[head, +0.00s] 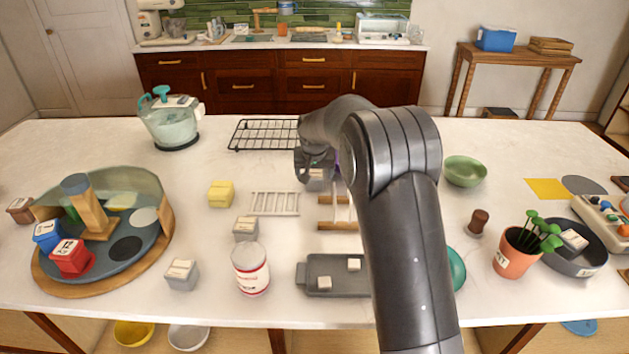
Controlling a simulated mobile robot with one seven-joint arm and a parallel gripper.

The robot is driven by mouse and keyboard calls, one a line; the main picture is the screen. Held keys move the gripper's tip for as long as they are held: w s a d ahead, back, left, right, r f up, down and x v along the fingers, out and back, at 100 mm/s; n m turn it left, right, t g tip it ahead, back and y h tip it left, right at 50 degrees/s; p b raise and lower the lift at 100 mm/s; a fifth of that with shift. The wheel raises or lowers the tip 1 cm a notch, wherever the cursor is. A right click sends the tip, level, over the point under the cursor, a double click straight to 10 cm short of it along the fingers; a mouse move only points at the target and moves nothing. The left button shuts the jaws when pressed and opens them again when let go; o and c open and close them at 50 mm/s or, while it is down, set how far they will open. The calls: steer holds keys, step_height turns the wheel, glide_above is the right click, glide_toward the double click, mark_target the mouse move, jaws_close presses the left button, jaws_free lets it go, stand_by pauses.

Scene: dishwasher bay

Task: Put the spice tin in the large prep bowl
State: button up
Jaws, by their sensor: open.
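My gripper (316,176) is over the middle of the table, beyond the bend of my arm, and its jaws are open. A small pale-topped block shows at its fingertips; I cannot tell whether they touch it. No object is clearly marked as the spice tin. A white and red can (251,272) stands upright at the front. Small grey labelled tins (182,274) stand near it, one farther back (246,229). A green bowl (465,172) stands right of my arm. A teal bowl (457,268) is partly hidden by my arm. I cannot tell which is the large prep bowl.
A round tray (52,282) with a curved clear wall, holding red and blue blocks, stands at left. A grey tray (318,284), white rack (275,204), black rack (262,134) and yellow block (221,194) surround my gripper's area. A potted plant (513,254) stands at right.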

steer(key=x, duration=0.2)
steer(key=shift+w+f, duration=0.2)
steer(key=shift+f, duration=0.1)
steer(key=shift+c, duration=0.2)
steer(key=c, duration=1.1)
steer(key=shift+r, duration=0.1)
steer(key=shift+c, duration=0.2)
